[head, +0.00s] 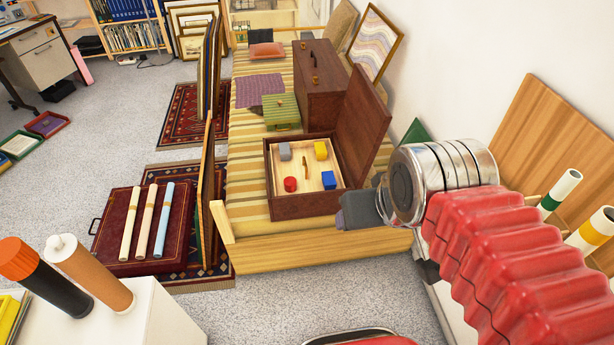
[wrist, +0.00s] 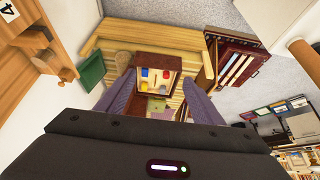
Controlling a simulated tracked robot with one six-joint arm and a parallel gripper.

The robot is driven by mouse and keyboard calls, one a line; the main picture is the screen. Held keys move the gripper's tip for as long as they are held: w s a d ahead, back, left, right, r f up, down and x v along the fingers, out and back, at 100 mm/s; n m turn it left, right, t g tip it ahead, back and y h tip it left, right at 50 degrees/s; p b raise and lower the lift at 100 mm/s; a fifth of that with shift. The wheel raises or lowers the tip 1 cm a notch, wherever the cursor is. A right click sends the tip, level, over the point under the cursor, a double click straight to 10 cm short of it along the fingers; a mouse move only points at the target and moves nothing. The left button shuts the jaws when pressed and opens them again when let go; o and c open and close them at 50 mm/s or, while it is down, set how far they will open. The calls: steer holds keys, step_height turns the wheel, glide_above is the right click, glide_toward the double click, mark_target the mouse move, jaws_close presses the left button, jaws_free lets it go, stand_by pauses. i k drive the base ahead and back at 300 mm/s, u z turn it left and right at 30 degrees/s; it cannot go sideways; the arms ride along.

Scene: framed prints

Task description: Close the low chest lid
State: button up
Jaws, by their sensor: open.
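The low chest (head: 308,205) is a dark brown wooden box with a pale inside, standing on a striped bench. Its lid (head: 362,125) stands raised along the right side, leaning slightly outward.
A taller brown case (head: 320,85) and a green box (head: 281,112) stand behind the chest. Framed prints (head: 207,170) lean along the bench's left side. A white wall and a wooden board (head: 550,140) are at right. A red case (head: 130,230) lies on the left.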

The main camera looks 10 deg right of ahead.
mark_target(363, 122)
steer(key=z, duration=0.3)
steer(key=i, duration=0.85)
steer(key=u, duration=0.85)
